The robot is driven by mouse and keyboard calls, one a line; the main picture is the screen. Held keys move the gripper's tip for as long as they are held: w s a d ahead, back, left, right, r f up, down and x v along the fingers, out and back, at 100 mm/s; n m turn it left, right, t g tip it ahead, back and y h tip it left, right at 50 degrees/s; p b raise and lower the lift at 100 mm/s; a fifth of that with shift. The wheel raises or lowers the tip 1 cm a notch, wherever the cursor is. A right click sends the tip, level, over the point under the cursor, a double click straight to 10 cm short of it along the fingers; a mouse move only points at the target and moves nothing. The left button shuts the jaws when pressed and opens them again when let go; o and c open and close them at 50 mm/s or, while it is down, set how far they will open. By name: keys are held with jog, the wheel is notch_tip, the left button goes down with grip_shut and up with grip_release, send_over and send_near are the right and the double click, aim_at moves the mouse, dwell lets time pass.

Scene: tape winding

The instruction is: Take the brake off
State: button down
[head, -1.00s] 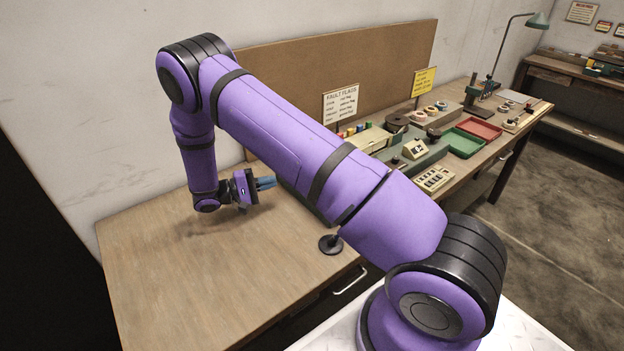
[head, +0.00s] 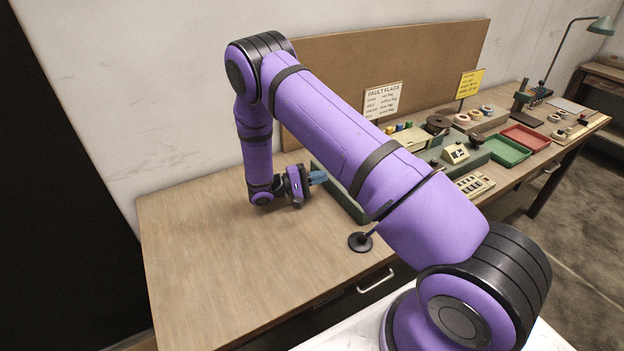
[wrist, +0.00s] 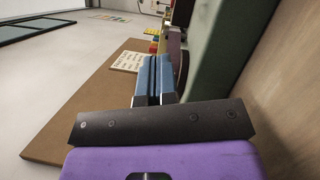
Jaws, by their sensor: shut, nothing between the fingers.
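My gripper (head: 318,178) is low over the left part of the wooden bench, at the left end of the long green machine (head: 345,200). Its blue fingers show pressed together in the wrist view (wrist: 155,78), with nothing between them. In the wrist view a green wall of the machine (wrist: 215,50) runs close beside the fingers on the right. I cannot pick out the brake for certain; my arm hides much of the machine in the head view.
A black round-footed piece (head: 360,242) stands near the bench's front edge. Behind are a fault flags card (head: 383,100), a yellow sign (head: 470,84) and a brown board (head: 340,75). Green (head: 506,151) and red (head: 526,138) trays lie further right. The bench's left part (head: 220,260) is bare.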

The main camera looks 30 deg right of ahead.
jog(key=s+d, duration=0.1)
jog(key=d, duration=0.1)
jog(key=s+d+r, duration=0.1)
jog(key=d, duration=0.1)
jog(key=s+d, duration=0.2)
jog(key=shift+d+r, duration=0.15)
jog(key=shift+r, duration=0.05)
jog(key=shift+s+d+r, duration=0.15)
jog(key=shift+s+d, duration=0.05)
jog(key=shift+s, duration=0.1)
